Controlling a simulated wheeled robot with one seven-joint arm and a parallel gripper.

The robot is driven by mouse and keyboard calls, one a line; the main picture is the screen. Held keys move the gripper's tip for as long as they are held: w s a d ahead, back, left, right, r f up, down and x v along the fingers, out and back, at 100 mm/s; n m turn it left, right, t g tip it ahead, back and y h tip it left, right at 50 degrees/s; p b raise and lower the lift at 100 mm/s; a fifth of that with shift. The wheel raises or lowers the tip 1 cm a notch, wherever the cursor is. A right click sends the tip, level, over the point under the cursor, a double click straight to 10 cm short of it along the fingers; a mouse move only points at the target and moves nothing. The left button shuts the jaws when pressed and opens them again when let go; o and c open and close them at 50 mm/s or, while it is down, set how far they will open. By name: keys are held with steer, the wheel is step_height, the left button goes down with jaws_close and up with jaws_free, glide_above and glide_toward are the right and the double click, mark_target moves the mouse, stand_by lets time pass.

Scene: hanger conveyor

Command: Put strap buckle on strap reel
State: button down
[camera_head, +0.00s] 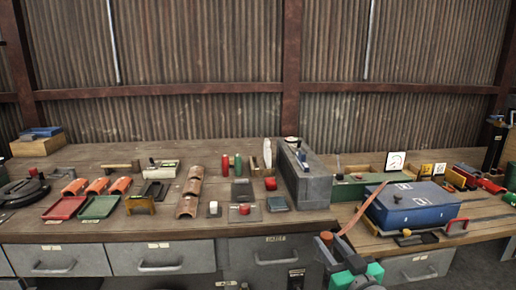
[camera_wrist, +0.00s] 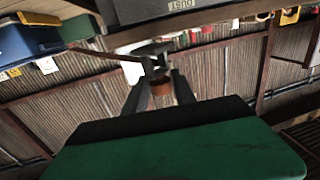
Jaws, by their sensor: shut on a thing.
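My gripper (camera_head: 328,240) is in front of the bench's front edge, right of the drawers' middle. In the wrist view my gripper (camera_wrist: 160,84) is shut on a small grey piece (camera_wrist: 154,54), which appears to be the strap buckle. An orange-brown strap (camera_head: 364,208) runs from it up and right to the blue case; it also shows in the wrist view (camera_wrist: 105,54). The fingers hide part of the buckle. I cannot identify the strap reel with certainty; a round black object (camera_head: 22,190) lies at the far left of the bench.
The blue case (camera_head: 412,205) stands on the right bench, with red-handled and yellow items around it. A tall grey box (camera_head: 305,178) stands left of it. Trays, orange pieces and blocks cover the left bench (camera_head: 110,152). Drawers (camera_head: 162,257) are below.

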mark_target(317, 255)
steer(key=shift+w+a+r+n+y+p, duration=0.15)
steer(key=shift+a+r+y+p, duration=0.15)
steer(key=shift+a, duration=0.35)
steer(key=shift+a+r+n+y+p, duration=0.15)
steer(key=shift+a+p, duration=0.2)
steer(key=shift+a, duration=0.25)
steer(key=w+r+p, duration=0.1)
steer(key=p, duration=0.3)
steer(key=shift+d+r, duration=0.15)
steer(key=shift+w+r+p, duration=0.4)
steer(key=shift+w+p, duration=0.4)
steer(key=shift+p, duration=4.4)
